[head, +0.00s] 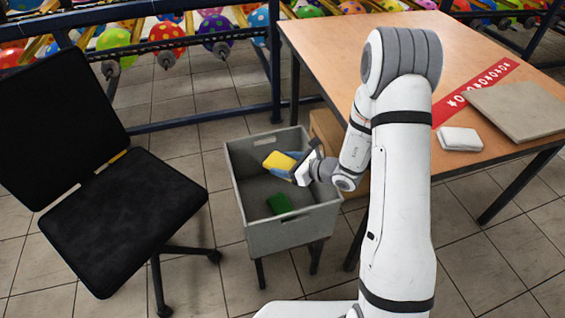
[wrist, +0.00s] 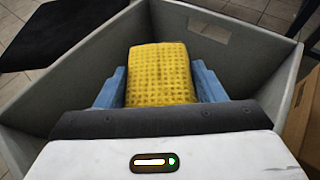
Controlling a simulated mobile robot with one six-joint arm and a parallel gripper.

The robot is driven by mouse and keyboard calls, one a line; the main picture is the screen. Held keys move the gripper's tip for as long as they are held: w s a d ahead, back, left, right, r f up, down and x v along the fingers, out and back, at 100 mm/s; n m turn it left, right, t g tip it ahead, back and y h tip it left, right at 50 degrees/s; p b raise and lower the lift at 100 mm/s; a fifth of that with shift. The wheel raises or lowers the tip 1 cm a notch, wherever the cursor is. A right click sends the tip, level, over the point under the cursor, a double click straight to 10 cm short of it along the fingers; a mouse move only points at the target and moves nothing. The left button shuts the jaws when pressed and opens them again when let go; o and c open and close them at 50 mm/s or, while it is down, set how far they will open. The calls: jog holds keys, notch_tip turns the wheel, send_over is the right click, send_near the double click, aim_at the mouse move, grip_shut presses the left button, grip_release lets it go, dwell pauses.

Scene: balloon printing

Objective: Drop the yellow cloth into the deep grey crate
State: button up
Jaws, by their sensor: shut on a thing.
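The yellow cloth (head: 279,161) is held between the blue fingers of my gripper (head: 291,160), over the opening of the deep grey crate (head: 264,240). In the wrist view the yellow cloth (wrist: 160,75) shows a waffle-like texture, with a blue finger of my gripper (wrist: 160,88) on each side. The grey crate walls (wrist: 240,60) surround it in that view. A green item (head: 279,204) lies on the crate floor in the head view. The cloth hides part of the crate's inside in the wrist view.
A black chair (head: 125,210) stands left of the crate. A cardboard box (head: 327,130) is beside the crate.

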aim_at(286, 163)
jog(key=o, duration=1.1)
jog(key=shift+c, duration=0.2)
notch_tip(286, 163, up, 10)
jog(key=shift+r+p, duration=0.1)
jog(key=shift+p, duration=1.1)
